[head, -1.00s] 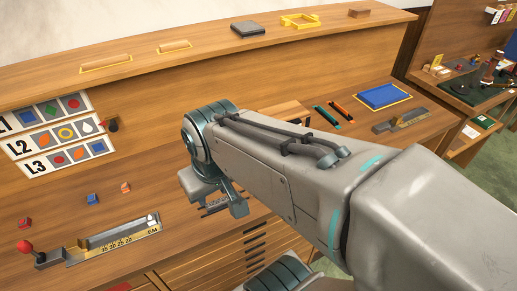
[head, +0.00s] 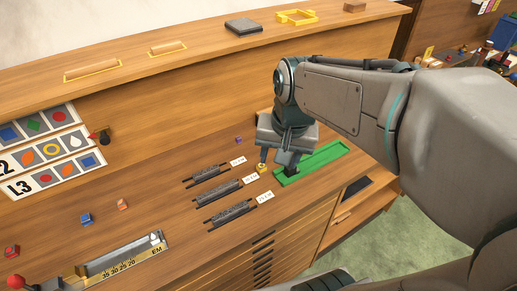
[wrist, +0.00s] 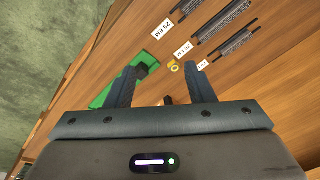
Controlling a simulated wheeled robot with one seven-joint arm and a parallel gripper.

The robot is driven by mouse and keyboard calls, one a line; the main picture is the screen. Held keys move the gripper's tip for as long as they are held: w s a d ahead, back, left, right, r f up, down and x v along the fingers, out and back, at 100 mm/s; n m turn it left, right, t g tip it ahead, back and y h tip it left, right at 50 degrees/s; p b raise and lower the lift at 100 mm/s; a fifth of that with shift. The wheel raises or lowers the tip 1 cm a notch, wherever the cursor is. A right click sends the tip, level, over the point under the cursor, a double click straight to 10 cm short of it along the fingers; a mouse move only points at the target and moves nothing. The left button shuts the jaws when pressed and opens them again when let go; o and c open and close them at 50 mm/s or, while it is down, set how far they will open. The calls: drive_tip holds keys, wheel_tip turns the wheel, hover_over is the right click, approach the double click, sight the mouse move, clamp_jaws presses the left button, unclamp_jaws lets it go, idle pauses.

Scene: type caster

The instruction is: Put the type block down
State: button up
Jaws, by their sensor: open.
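A small yellow type block (head: 262,168), with a yellow ring showing on it in the wrist view (wrist: 173,67), is on the wooden bench just left of a green tray (head: 333,152). My gripper (head: 277,166) is above the bench beside the block and the tray's left end. In the wrist view my gripper (wrist: 173,75) has its two fingers wide apart, with the block showing in the gap between the tips. Whether the block touches a finger cannot be told. The fingers hold nothing that I can see.
Three dark slotted racks (head: 219,191) with white labels lie left of the block. A small purple block (head: 238,140) sits behind them. Blue (head: 86,218), orange (head: 122,204) and red (head: 12,251) blocks are at left, near a composing gauge (head: 125,262).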

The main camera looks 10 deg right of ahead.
drive_tip(key=w+f+m+g+b, duration=0.2)
drive_tip(key=w+f+m, duration=0.2)
drive_tip(key=w+m, duration=0.85)
drive_tip(key=n, duration=0.2)
hover_over(261, 165)
drive_tip(key=shift+h, duration=0.3)
drive_tip(key=f, duration=0.9)
drive_tip(key=shift+d, duration=0.3)
drive_tip(key=shift+a+f+p, duration=0.2)
drive_tip(key=shift+f+p, duration=0.3)
drive_tip(key=shift+f, duration=2.15)
clamp_jaws()
